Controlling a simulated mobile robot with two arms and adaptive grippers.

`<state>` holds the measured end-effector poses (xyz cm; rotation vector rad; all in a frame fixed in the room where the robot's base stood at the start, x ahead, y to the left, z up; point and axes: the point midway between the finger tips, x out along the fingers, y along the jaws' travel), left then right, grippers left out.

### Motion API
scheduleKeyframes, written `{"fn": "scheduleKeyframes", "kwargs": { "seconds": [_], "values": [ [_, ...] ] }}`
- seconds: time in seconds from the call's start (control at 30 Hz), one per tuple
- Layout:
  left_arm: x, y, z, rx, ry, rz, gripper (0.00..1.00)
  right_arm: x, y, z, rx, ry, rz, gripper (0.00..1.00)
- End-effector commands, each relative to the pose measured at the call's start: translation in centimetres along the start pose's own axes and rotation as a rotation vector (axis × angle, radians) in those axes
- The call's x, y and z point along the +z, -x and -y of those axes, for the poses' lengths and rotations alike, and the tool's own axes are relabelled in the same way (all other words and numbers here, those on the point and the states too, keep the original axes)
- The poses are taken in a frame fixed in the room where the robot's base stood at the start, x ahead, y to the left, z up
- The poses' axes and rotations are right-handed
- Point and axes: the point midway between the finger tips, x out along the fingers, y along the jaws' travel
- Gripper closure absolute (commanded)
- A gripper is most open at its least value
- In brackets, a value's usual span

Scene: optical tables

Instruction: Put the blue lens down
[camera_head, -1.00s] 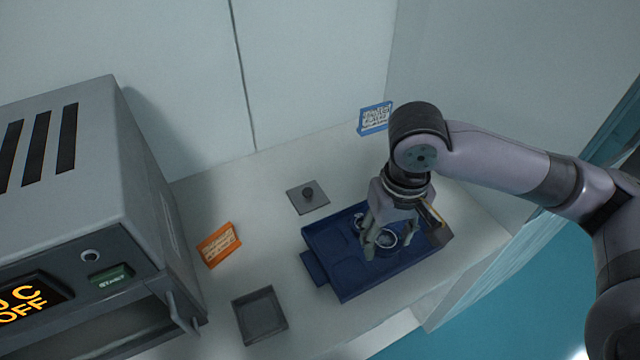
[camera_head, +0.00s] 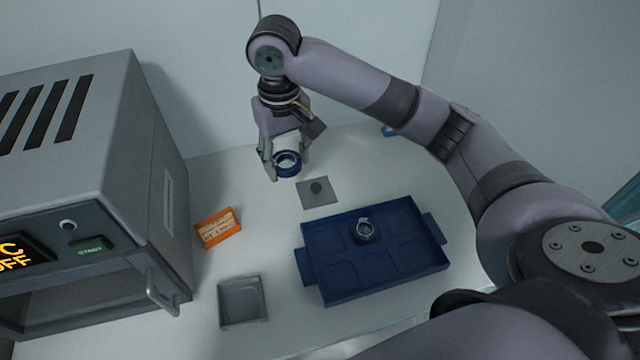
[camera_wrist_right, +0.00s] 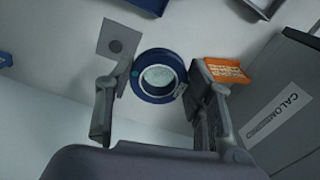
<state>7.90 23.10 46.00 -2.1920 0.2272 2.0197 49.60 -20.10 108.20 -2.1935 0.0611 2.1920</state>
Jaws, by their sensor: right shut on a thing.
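The blue lens (camera_head: 288,163) is a round ring with a dark blue rim and clear glass. My right gripper (camera_head: 284,170) is shut on it and holds it raised over the back of the table, behind and left of the flat grey plate. In the right wrist view the lens (camera_wrist_right: 158,76) sits between the two fingers of the gripper (camera_wrist_right: 152,95). My left gripper is not in view.
A blue compartment tray (camera_head: 320,284) holds a smaller ring-shaped part (camera_head: 365,230) in a back compartment. A grey oven-like machine (camera_head: 130,180) stands at left.

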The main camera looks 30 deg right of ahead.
Motion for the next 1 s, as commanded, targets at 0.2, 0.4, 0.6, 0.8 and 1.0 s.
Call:
{"fn": "scheduleKeyframes", "kwargs": {
  "seconds": [0.2, 0.4, 0.6, 0.8, 1.0],
  "values": [
    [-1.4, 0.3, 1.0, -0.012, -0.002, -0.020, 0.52, 0.2, -5.7, -0.1, 0.004, -0.001, 0.008, 0.80],
    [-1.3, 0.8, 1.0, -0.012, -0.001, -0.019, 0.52, 0.2, -10.9, -0.1, 0.003, -0.001, 0.005, 0.80],
    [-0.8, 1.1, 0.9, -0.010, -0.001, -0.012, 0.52, 0.1, -14.0, 0.0, 0.001, 0.000, 0.002, 0.80],
    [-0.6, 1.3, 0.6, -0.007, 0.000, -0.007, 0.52, 0.2, -16.1, -0.1, 0.003, 0.000, 0.004, 0.80],
    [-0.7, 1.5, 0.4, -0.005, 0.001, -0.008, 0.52, 0.1, -18.6, -0.1, 0.002, 0.000, 0.001, 0.80]
  ]
}}
